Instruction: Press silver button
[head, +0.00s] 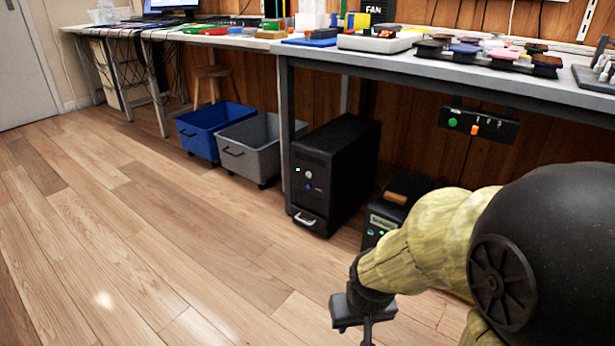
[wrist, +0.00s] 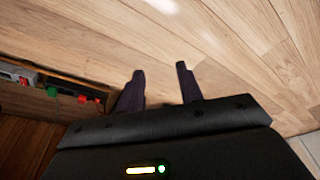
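A black computer tower (head: 336,165) stands on the floor under the table. Its front has a small silver round button (head: 308,174), a blue round spot below it, a green light and a silver handle low down. My gripper (head: 365,320) is low at the bottom of the head view, in front and to the right of the tower and apart from it. Its fingertips are partly cut off there. In the wrist view my gripper (wrist: 161,75) points over bare wood floor, its two dark fingers apart with nothing between them. The silver button is not seen in the wrist view.
A smaller black box (head: 393,200) stands right of the tower, partly behind my arm. A black panel (head: 480,124) with a green button hangs under the table (head: 420,62). Blue (head: 212,130) and grey (head: 253,144) bins stand left. Floor ahead is clear.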

